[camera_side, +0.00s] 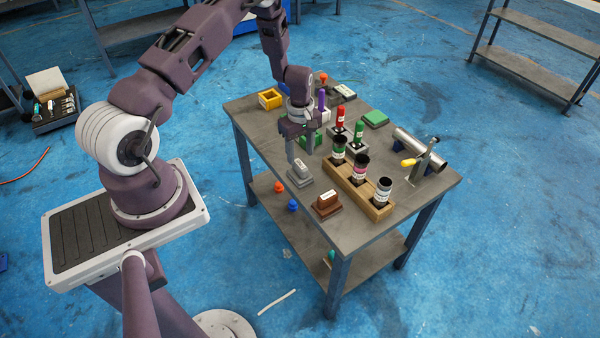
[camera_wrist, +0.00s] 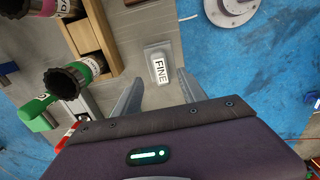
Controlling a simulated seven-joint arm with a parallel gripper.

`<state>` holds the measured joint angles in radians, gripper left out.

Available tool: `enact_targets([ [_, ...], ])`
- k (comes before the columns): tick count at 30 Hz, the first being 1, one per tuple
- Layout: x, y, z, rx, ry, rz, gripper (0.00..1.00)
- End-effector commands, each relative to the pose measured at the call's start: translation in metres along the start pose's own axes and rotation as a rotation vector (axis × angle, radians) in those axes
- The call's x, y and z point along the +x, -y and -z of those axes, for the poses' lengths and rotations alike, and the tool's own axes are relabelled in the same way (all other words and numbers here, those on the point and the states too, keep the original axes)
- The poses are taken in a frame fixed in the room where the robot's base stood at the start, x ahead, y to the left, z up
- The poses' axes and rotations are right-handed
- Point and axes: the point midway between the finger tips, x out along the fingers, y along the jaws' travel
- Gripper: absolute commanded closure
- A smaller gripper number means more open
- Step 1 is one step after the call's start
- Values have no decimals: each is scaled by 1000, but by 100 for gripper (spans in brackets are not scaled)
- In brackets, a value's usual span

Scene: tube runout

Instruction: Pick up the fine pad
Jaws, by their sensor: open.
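The fine pad (camera_side: 300,172) is a small grey block near the table's front left edge in the side view. In the wrist view the fine pad (camera_wrist: 153,50) shows a white label reading "FINE". My gripper (camera_side: 300,153) points down just above it in the side view. In the wrist view the fingers of my gripper (camera_wrist: 160,80) are spread apart, with the pad beyond and between their tips. Nothing is held. I cannot tell the exact gap between the fingertips and the pad.
A wooden rack (camera_side: 374,208) with several dark-topped bottles stands to the right. A brown pad (camera_side: 326,204) sits in front of the rack. A metal tube (camera_side: 420,149) lies at the far right near a clamp. Green blocks and a red bottle (camera_side: 340,116) stand behind my gripper.

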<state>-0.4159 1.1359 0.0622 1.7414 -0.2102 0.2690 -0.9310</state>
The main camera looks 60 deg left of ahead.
Motion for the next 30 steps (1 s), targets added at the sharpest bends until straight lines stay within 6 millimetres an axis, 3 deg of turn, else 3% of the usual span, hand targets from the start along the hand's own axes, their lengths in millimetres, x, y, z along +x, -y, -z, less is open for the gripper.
enact_targets([
  [7, 45, 3, -3, 3, 2, 2, 51],
  [15, 53, 3, -2, 4, 1, 1, 51],
  [16, 53, 3, -2, 4, 1, 1, 53],
  [23, 53, 3, -2, 5, 1, 1, 98],
  [30, 52, 2, -2, 5, 1, 1, 100],
])
